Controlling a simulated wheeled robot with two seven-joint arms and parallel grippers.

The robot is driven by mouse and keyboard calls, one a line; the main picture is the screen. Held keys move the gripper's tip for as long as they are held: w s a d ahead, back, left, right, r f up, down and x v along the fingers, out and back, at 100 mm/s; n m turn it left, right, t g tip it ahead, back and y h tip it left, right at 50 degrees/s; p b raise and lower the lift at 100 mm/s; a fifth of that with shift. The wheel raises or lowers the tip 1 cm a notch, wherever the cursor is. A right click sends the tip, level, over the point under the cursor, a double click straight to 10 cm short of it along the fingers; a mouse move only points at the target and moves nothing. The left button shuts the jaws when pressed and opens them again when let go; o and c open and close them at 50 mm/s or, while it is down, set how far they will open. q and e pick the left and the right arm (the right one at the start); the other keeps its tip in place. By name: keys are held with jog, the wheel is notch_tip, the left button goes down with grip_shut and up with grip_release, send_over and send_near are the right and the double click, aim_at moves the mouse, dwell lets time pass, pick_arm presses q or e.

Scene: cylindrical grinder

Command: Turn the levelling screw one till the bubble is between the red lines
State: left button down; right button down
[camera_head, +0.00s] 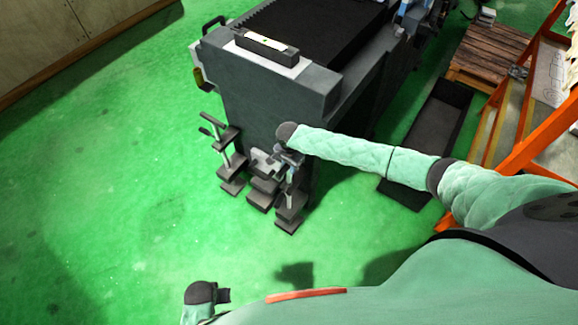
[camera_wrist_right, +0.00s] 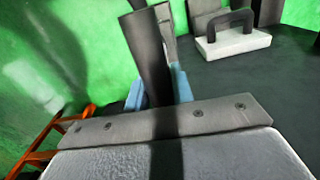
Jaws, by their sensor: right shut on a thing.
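The dark grinder (camera_head: 270,100) stands on the green floor. A spirit level (camera_head: 267,48) lies on its top left corner; the bubble is too small to read against the red lines. One levelling screw (camera_head: 232,162) with a side bar stands at the machine's left corner. Another levelling screw (camera_head: 289,200) stands at the near corner, and my right gripper (camera_head: 289,157) is at its top. In the right wrist view a dark bar (camera_wrist_right: 148,60) stands between the blue fingertips, held by the gripper (camera_wrist_right: 160,90). My left gripper (camera_head: 223,295) is low at the bottom, away from the machine, its jaws unclear.
A dark open tray (camera_head: 428,130) lies on the floor right of the grinder. An orange frame (camera_head: 530,110) and a wooden pallet (camera_head: 487,50) stand further right. The floor on the left is clear. A white block with a black handle (camera_wrist_right: 235,40) shows in the wrist view.

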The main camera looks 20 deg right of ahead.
pick_arm(q)
jog(key=shift+w, duration=0.1)
dwell(0.7)
pick_arm(e)
jog(key=c, duration=1.2)
grip_release()
jog(key=shift+r, duration=0.15)
jog(key=shift+r, duration=0.3)
pick_arm(q)
notch_tip(320, 180, up, 6)
jog(key=b, duration=0.1)
jog(key=shift+w+d, duration=0.3)
jog(key=shift+w, duration=0.05)
pick_arm(e)
jog(key=shift+r, duration=3.45)
